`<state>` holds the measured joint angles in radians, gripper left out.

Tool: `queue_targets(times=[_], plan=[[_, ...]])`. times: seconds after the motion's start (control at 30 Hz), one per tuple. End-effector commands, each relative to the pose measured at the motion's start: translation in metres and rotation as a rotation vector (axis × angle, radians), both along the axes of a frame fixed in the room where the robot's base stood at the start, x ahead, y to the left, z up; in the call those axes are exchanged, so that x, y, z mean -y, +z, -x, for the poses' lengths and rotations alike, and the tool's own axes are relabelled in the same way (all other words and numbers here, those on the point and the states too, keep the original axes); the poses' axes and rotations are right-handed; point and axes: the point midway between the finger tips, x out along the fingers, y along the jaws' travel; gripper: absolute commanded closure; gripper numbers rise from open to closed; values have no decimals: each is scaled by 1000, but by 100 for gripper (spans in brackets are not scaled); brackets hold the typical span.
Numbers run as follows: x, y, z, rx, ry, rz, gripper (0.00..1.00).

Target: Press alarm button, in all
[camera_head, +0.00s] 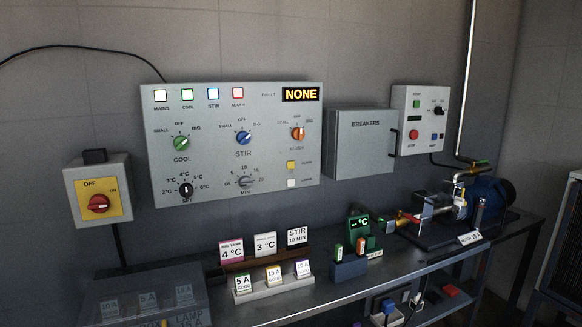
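The grey control panel (230,190) hangs on the wall at the left centre. Its right side has a square yellow button (291,165) above a square white button (291,183); the small labels beside them are too blurred to read surely. A red lamp (238,93), whose caption looks like ALARM, is in the top row beside the mains, cool and stir lamps. The display (301,94) reads NONE in yellow. Green, blue and orange knobs sit in the panel's middle, with black and grey knobs below. My gripper is not in view.
A red-handled switch box (85,200) hangs left, a closed breakers box (350,165) and a start-stop box (402,148) right. The dark bench (440,258) below holds label cards, a green thermometer (359,230) and a blue-motored pump (490,200). The space before the panel's buttons looks clear.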

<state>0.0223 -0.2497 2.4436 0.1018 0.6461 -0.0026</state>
Motion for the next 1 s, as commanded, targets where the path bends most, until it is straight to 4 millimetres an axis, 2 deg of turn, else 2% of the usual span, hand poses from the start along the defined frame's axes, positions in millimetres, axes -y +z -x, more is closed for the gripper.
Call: queue_targets(times=[0.07,0.7,1.0], plan=[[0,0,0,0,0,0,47],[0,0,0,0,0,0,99],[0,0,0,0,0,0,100]])
